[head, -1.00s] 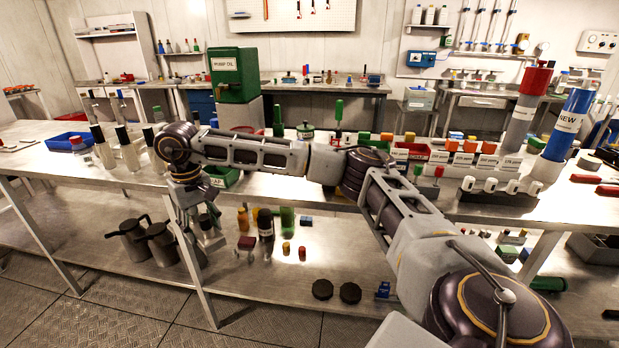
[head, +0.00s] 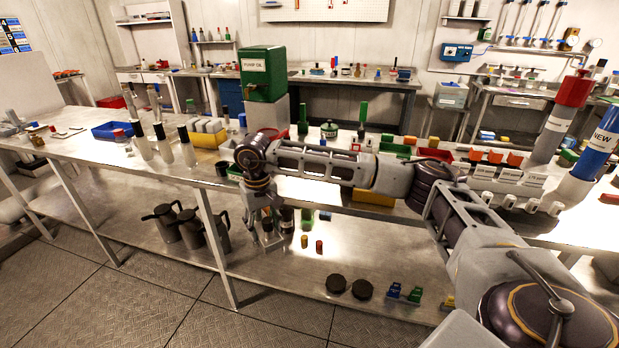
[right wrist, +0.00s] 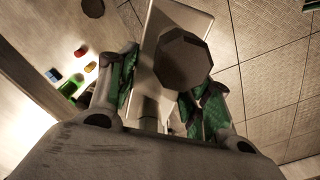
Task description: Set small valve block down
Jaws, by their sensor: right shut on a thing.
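My right gripper (head: 268,238) hangs pointing down in front of the bench, near the lower shelf's front side in the picture. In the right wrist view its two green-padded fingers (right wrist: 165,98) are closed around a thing. That thing seems to be the small valve block (right wrist: 182,60): a pale grey body with a dark, many-sided knob facing the camera. In the head view the held thing is small and partly hidden by the fingers. Whether it touches any surface cannot be told. My left gripper is not in view.
The lower shelf (head: 300,275) holds dark jugs (head: 165,228) at left, small red and yellow pieces (head: 312,245), two black discs (head: 348,287) and green-blue blocks (head: 403,293). Bare shelf lies between them. A bench leg (head: 215,245) stands left of the gripper. The benchtop is crowded.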

